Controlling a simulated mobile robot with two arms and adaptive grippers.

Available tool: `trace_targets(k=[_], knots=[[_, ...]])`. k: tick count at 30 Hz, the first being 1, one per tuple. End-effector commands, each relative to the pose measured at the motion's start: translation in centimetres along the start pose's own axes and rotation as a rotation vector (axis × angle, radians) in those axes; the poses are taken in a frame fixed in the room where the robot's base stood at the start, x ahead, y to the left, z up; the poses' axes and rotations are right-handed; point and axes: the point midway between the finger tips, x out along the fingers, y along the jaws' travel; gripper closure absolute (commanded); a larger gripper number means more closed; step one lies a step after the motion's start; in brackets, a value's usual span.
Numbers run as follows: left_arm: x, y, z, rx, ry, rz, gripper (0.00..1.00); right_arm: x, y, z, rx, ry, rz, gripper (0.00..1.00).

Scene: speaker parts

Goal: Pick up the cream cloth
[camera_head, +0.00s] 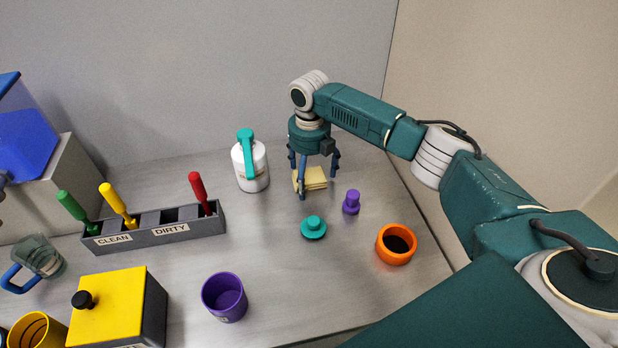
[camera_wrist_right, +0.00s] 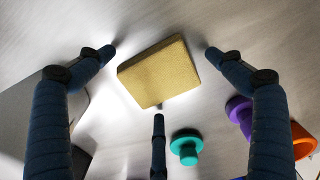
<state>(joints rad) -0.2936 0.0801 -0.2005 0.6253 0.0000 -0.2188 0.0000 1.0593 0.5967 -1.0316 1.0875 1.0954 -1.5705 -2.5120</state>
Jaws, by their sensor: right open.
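The cream cloth (camera_head: 313,181) is a small folded, yellowish square lying on the grey table, toward the back right. My right gripper (camera_head: 312,185) points down right over it, and its fingers hide part of the cloth. In the right wrist view the cloth (camera_wrist_right: 160,72) lies between the spread fingers of my right gripper (camera_wrist_right: 158,75). The fingers are open, with gaps between them and the cloth. I cannot tell how far the fingertips are above the table. My left gripper is not in view.
A white bottle with a teal top (camera_head: 250,165) stands left of the cloth. A purple knob piece (camera_head: 351,202), a teal knob piece (camera_head: 313,228) and an orange cup (camera_head: 396,244) are nearby. A grey CLEAN/DIRTY holder (camera_head: 157,234), purple cup (camera_head: 224,297) and yellow box (camera_head: 108,305) stand left.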

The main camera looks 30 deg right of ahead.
Motion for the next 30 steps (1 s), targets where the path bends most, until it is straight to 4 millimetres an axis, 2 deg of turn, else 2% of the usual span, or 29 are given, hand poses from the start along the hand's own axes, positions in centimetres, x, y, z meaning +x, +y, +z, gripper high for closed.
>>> trace_targets(k=[2,9,11,23,26,30], knots=[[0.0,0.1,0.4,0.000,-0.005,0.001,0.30,0.0,0.0,0.0,0.000,0.000,0.000,0.10],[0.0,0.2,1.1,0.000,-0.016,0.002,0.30,-0.1,0.0,0.0,0.000,0.000,0.001,0.58],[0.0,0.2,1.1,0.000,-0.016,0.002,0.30,-0.1,0.0,0.0,0.000,0.000,0.001,0.66],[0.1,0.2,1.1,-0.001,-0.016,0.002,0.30,-0.6,0.1,0.1,0.000,-0.002,0.002,0.66],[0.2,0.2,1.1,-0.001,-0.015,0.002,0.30,-1.5,0.1,0.1,0.000,-0.003,0.002,0.66],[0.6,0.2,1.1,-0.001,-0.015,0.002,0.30,-3.8,0.1,0.2,-0.001,-0.005,0.004,0.66]])
